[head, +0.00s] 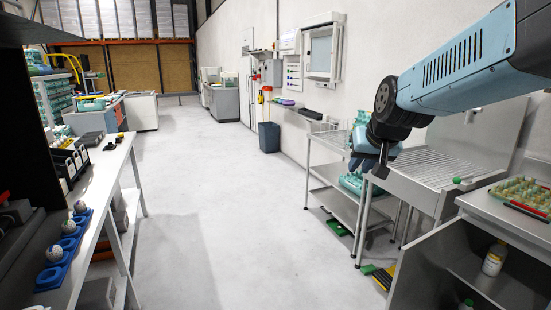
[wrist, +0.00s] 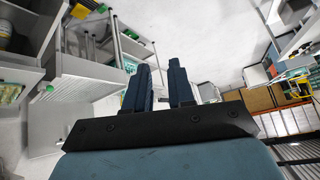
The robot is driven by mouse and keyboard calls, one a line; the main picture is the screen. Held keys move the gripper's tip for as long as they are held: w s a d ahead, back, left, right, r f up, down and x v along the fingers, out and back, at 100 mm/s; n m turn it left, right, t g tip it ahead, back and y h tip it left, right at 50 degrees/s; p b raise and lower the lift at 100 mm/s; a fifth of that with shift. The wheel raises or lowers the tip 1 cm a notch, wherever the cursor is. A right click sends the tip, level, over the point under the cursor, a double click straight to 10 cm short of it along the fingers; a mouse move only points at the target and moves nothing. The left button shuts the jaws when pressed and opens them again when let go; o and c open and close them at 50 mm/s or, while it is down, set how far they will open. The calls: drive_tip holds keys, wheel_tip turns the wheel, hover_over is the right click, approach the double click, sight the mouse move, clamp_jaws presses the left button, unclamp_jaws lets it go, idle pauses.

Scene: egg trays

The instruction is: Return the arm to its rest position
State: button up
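My arm reaches in from the upper right of the head view, high above the metal sink bench. My gripper (head: 371,165) hangs at its end, pointing down, in front of the steel trolley and its green egg trays (head: 357,183). In the wrist view my gripper (wrist: 158,78) shows two dark blue fingers with a narrow gap between them. Nothing is between the fingers, so it is open and empty. It appears clear of the surfaces around it, though its exact distance from the trolley is hard to tell.
A ribbed steel sink bench (head: 440,168) stands below the arm. An egg tray (head: 522,194) lies on the right counter. A steel trolley (head: 328,165) stands by the wall. At left, a workbench (head: 108,165) carries a blue egg holder (head: 66,252). The grey floor (head: 215,180) between is clear.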

drive_tip(key=s+d+f+g, duration=0.1)
drive_tip(key=s, duration=0.8)
drive_tip(key=s+d+g+h, duration=0.1)
drive_tip(key=s+d, duration=0.1)
drive_tip(key=s, duration=0.7)
drive_tip(key=shift+s+d+f+n, duration=0.2)
drive_tip(key=shift+s+f+n, duration=0.1)
drive_tip(key=shift+f, duration=0.05)
drive_tip(key=shift+a, duration=0.15)
